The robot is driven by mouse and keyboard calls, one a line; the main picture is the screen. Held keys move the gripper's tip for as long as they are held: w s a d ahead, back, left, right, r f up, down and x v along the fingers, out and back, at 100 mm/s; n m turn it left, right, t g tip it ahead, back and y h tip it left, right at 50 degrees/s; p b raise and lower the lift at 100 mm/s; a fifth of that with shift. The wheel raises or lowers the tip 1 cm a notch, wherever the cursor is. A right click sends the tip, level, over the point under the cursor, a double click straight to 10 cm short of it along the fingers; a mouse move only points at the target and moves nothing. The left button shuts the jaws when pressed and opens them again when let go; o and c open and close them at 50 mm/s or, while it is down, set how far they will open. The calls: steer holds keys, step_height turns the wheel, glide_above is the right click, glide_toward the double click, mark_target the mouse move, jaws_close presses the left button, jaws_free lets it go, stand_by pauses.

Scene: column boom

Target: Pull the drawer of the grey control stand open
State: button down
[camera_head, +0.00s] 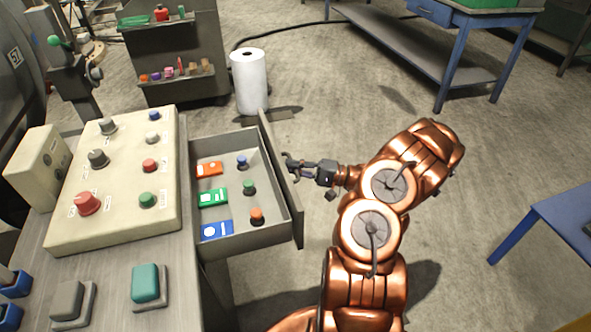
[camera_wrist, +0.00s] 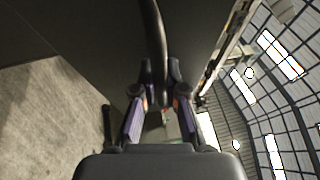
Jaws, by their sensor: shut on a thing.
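The drawer (camera_head: 245,238) of the grey control stand (camera_head: 195,285) is pulled well out to the right. Inside lie orange, green and blue flat pieces and several small knobs. My gripper (camera_head: 291,165) is at the outer face of the drawer front (camera_head: 278,178). In the wrist view my gripper (camera_wrist: 159,92) has its fingers on either side of a dark curved handle (camera_wrist: 153,40), and it is shut on it. The handle is hard to make out in the head view.
A cream control panel (camera_head: 118,180) with knobs and buttons sits on the stand. A white paper roll (camera_head: 249,80) stands on the floor beyond the drawer. Blue-legged tables (camera_head: 440,60) stand at the back right and right.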

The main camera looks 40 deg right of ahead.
steer(key=shift+r, duration=0.2)
steer(key=c, duration=1.2)
jaws_free()
steer(key=shift+f, duration=0.1)
steer(key=v, duration=1.2)
